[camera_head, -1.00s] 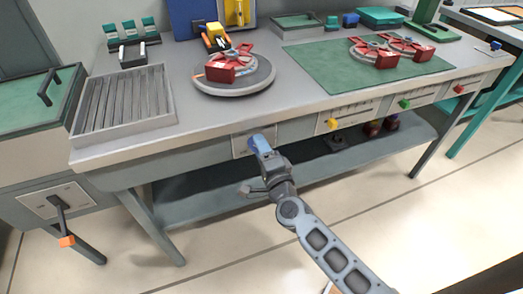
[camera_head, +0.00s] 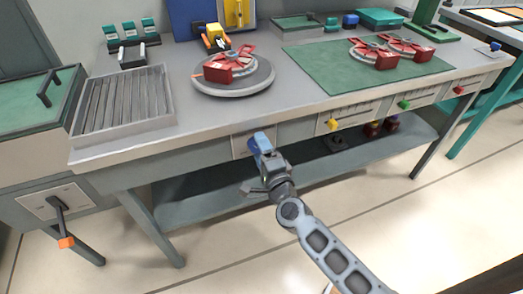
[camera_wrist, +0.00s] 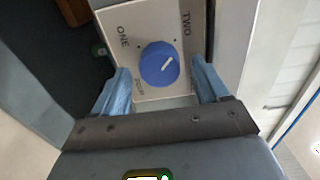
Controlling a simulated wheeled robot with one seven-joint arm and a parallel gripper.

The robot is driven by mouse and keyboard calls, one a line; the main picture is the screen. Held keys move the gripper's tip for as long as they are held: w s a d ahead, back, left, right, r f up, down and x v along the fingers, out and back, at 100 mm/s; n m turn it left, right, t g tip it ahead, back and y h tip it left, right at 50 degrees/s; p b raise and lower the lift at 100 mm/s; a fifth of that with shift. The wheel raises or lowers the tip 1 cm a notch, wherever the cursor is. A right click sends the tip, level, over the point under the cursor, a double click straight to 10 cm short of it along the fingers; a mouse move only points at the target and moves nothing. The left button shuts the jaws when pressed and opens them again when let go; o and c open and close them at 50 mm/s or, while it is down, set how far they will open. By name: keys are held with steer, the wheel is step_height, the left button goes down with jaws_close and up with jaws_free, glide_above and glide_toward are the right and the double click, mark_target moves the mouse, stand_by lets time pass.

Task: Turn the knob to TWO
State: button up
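In the wrist view a round blue knob (camera_wrist: 160,65) with a white pointer line sits on a pale plate (camera_wrist: 150,18). The plate carries the words ONE at upper left and TWO at upper right, and a blurred third word at lower left. The pointer line slants up and right, roughly towards the TWO side. My gripper (camera_wrist: 161,78) is open, with one blue finger on each side of the knob and a visible gap at both sides. In the head view my gripper (camera_head: 262,142) is at the bench front and hides the knob; part of the plate (camera_head: 239,148) shows.
The grey bench (camera_head: 200,135) runs above the knob, with a lower shelf (camera_head: 215,195) beneath. Yellow (camera_head: 333,124), green (camera_head: 404,104) and red (camera_head: 459,89) knobs are farther right. The floor in front is clear.

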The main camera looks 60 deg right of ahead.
steer(key=v, duration=0.7)
steer(key=shift+s+a+b, duration=0.2)
steer(key=shift+s+b, duration=0.1)
steer(key=shift+b, duration=0.15)
stand_by(0.4)
steer(key=s+a+r+n+y, duration=0.5)
steer(key=s+a+n, duration=0.3)
steer(key=s+n, duration=0.3)
steer(key=s+a+r+n+y, duration=0.5)
steer(key=s+a+r+n, duration=0.2)
steer(key=s+n, duration=0.5)
steer(key=shift+s+a+r+n, duration=0.2)
steer(key=shift+a+n, duration=0.6)
steer(key=shift+n, duration=0.1)
steer(key=shift+w+f, duration=0.1)
stand_by(0.9)
